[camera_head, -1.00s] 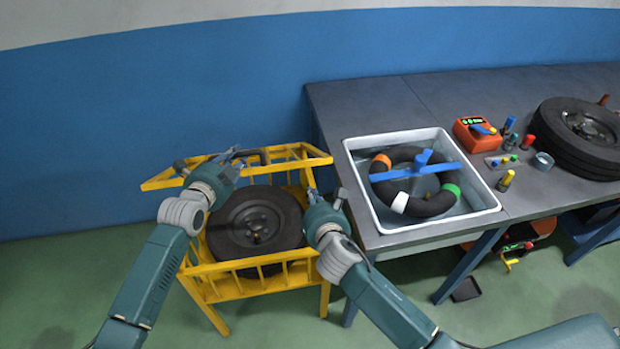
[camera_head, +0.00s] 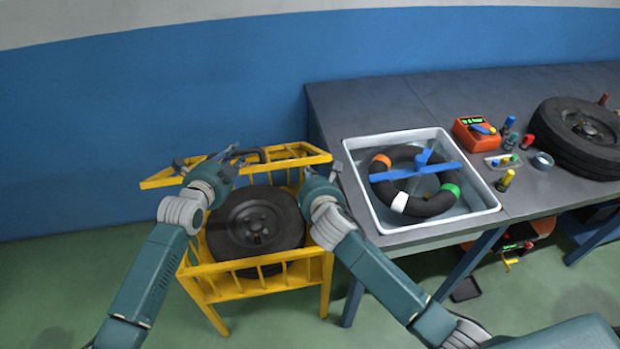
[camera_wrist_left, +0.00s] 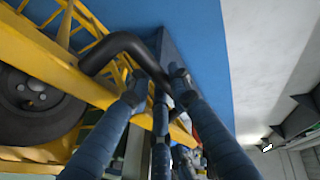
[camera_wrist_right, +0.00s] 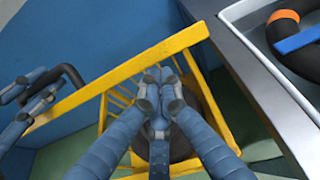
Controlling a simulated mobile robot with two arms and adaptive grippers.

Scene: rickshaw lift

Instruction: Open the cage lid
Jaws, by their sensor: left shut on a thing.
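The yellow cage (camera_head: 265,287) stands on the floor with a black wheel (camera_head: 255,222) inside. Its yellow barred lid (camera_head: 290,162) is at the top rear, extends past the cage's left side, and leaves the wheel visible from above. A black curved handle (camera_wrist_left: 125,42) is on the lid. My left gripper (camera_head: 232,160) is at the lid, its fingers closed around the handle in the left wrist view. My right gripper (camera_head: 322,172) is at the lid's right end. Its fingertips (camera_wrist_right: 160,85) are together beside the yellow bar (camera_wrist_right: 150,68); contact is unclear.
A grey table (camera_head: 365,107) stands close on the right, with a white water tub (camera_head: 352,185) holding a dark ring. A red device (camera_head: 475,133), small tools and a black tyre (camera_head: 575,138) lie farther right. A blue wall (camera_head: 140,120) is behind the cage.

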